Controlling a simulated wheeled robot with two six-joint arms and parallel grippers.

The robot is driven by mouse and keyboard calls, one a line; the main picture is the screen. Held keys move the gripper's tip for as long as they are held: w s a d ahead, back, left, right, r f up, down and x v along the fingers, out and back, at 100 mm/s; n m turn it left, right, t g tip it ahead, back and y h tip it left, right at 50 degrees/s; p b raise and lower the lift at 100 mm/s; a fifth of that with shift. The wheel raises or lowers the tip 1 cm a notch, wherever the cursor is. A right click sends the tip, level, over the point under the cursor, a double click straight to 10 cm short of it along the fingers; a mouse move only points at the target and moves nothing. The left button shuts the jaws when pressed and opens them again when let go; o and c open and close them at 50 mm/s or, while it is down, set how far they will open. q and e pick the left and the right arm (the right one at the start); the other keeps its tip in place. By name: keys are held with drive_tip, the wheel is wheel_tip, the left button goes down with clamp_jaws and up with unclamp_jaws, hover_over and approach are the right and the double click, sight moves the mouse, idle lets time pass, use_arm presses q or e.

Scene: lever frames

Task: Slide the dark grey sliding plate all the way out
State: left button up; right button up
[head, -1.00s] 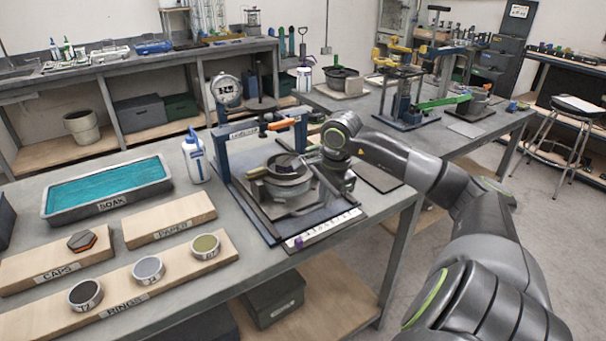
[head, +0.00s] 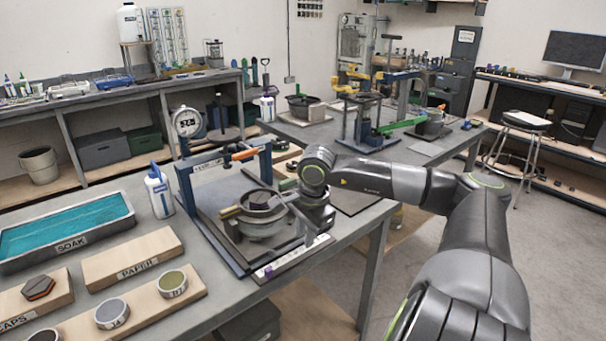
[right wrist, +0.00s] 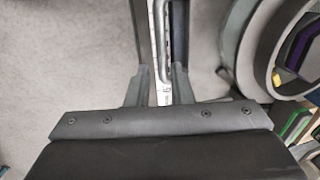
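The dark grey sliding plate (head: 225,232) lies in the blue lever frame (head: 183,195) on the bench. It carries a round grey ring-shaped pot (head: 262,222), which stands forward of the frame's crossbar. My right gripper (head: 308,238) is low at the plate's front right side; its fingertips are hard to make out in the head view. In the right wrist view, my right gripper (right wrist: 160,78) has its fingers close together, one on each side of a thin metal handle (right wrist: 166,35). A white scale strip shows below it. My left gripper is not in view.
A white scale strip (head: 290,258) with a purple mark runs along the frame's front. A white bottle (head: 159,192) stands left of the frame, near the teal soak tray (head: 70,225) and a wooden paper board (head: 130,258). The bench's right edge is close to my right arm.

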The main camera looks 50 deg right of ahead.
drive_tip(key=shift+o, duration=1.1)
drive_tip(key=shift+s+d, duration=0.2)
drive_tip(key=shift+w+r, duration=0.1)
drive_tip(key=shift+r, duration=0.65)
drive_tip(key=s+r+p, duration=0.3)
drive_tip(key=r+p, duration=1.2)
drive_tip(key=p, duration=0.1)
drive_tip(key=shift+a+r+p, duration=0.35)
drive_tip(key=shift+p, duration=0.05)
drive_tip(key=shift+f, duration=0.1)
